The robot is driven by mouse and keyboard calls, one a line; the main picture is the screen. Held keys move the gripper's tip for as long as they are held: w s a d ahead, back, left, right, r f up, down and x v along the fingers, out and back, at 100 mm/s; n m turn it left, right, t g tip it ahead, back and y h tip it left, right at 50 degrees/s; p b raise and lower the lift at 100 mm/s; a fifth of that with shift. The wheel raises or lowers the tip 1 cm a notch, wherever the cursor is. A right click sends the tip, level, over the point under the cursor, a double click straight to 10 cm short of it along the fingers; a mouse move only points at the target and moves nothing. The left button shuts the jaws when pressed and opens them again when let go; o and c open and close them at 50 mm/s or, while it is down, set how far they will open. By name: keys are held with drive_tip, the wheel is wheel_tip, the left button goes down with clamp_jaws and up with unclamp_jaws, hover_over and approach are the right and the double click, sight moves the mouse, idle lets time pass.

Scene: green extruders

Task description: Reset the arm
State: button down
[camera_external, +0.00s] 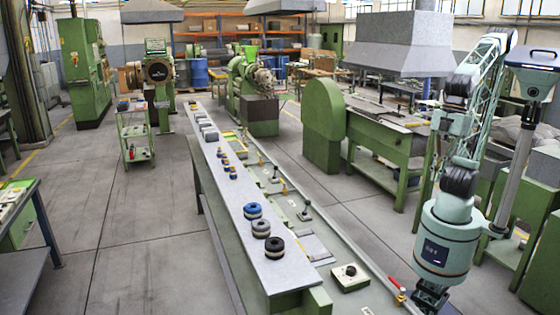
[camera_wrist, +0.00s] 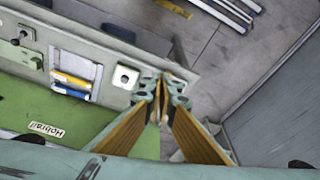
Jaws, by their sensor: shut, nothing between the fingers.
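My arm stands at the right of the external view, bent, with its upper links raised near the hanging hood. I cannot make out the fingertips of my gripper in that view. In the wrist view, my gripper (camera_wrist: 163,92) shows with its two brown-padded fingers coming together at the tips. It is shut and nothing shows between the tips. A grey-green machine edge and the floor lie beyond the fingers.
A long narrow bench (camera_external: 246,204) runs up the middle, holding a black ring (camera_external: 274,246), a blue ring (camera_external: 253,210) and smaller parts. Green machines (camera_external: 322,125) stand behind.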

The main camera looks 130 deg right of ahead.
drive_tip(key=s+t+b, duration=0.1)
drive_tip(key=s, duration=0.5)
drive_tip(key=shift+s+f+n+b, duration=0.3)
drive_tip(key=shift+s+f+b, duration=0.05)
drive_tip(key=shift+s, duration=0.05)
drive_tip(key=shift+d, duration=0.15)
idle(0.4)
